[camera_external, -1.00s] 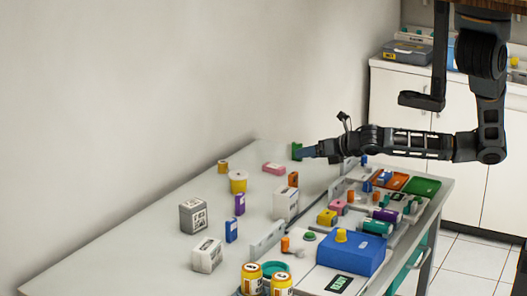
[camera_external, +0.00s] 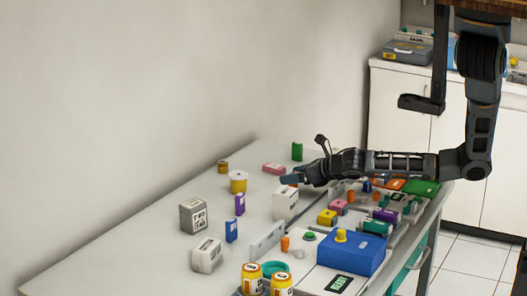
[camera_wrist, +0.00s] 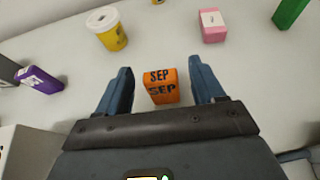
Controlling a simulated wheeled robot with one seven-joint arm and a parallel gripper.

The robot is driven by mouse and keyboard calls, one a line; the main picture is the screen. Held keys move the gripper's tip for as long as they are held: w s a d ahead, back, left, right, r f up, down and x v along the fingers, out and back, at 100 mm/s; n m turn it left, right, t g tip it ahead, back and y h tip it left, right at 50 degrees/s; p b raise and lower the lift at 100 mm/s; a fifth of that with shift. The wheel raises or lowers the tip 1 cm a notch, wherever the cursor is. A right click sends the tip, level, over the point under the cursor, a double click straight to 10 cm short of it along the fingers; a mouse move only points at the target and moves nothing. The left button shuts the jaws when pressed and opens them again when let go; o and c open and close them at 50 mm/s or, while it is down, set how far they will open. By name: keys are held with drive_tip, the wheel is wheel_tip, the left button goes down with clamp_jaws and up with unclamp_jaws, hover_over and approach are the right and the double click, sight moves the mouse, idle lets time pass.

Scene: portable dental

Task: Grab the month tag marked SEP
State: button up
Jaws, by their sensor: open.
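The orange month tag marked SEP (camera_wrist: 162,88) stands on the white table in the wrist view, its black lettering facing me. My gripper (camera_wrist: 161,82) is open, with one blue finger on each side of the tag and a visible gap to each. In the external view my gripper (camera_external: 290,180) is low over the table, beside a white box. Only a sliver of the orange tag (camera_external: 293,185) shows there; the gripper hides most of it.
A purple tag (camera_wrist: 38,80) lies left, with a yellow tub (camera_wrist: 107,28), a pink block (camera_wrist: 213,25) and a green tag (camera_wrist: 289,12) beyond. A white box (camera_external: 285,204) stands close to my gripper. Several coloured items and a blue case (camera_external: 351,252) crowd the right side.

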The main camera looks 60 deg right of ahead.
drive_tip(key=shift+x, duration=1.25)
drive_tip(key=shift+r, duration=0.15)
drive_tip(key=shift+c, duration=0.5)
drive_tip(key=c, duration=0.9)
drive_tip(key=shift+r, duration=0.1)
drive_tip(key=shift+c, duration=0.2)
